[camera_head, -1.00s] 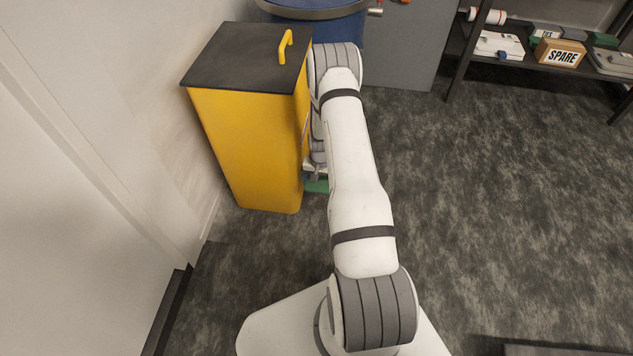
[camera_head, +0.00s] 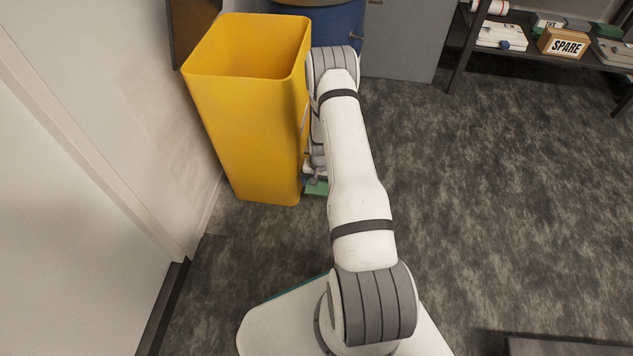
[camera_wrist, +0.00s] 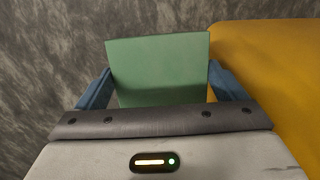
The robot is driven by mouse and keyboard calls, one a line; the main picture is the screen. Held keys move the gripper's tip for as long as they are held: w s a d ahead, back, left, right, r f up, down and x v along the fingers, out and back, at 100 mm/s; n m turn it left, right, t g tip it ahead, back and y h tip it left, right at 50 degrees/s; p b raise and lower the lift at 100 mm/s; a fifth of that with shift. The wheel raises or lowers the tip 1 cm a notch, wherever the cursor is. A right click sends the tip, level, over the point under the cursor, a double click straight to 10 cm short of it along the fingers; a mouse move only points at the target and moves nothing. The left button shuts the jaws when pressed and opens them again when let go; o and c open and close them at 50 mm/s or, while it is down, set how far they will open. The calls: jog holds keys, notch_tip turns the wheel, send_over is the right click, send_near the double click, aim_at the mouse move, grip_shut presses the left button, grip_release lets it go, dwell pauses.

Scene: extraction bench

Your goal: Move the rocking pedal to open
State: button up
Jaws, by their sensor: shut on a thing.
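The yellow bin (camera_head: 248,125) stands against the wall, and its dark lid (camera_head: 192,30) is raised at the back, so the bin's mouth is open. The green pedal (camera_head: 316,187) shows low at the bin's right side, partly hidden by my arm. In the wrist view the pedal (camera_wrist: 158,70) is a flat green plate between the blue fingers of my gripper (camera_wrist: 158,88), one finger at each side edge. My gripper is shut on the pedal. The yellow bin wall (camera_wrist: 275,75) is close on the right there.
A blue drum (camera_head: 335,28) and a grey cabinet (camera_head: 405,40) stand behind the bin. A dark shelf with a SPARE box (camera_head: 563,43) is at the back right. The white wall is close on the left.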

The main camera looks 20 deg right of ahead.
jog(key=o, duration=1.1)
jog(key=shift+s+a+f, duration=0.25)
jog(key=shift+s+a, duration=0.15)
jog(key=shift+w+d+r, duration=0.1)
jog(key=shift+r, duration=0.25)
notch_tip(320, 180, up, 7)
jog(key=p, duration=0.3)
jog(key=shift+r, duration=0.1)
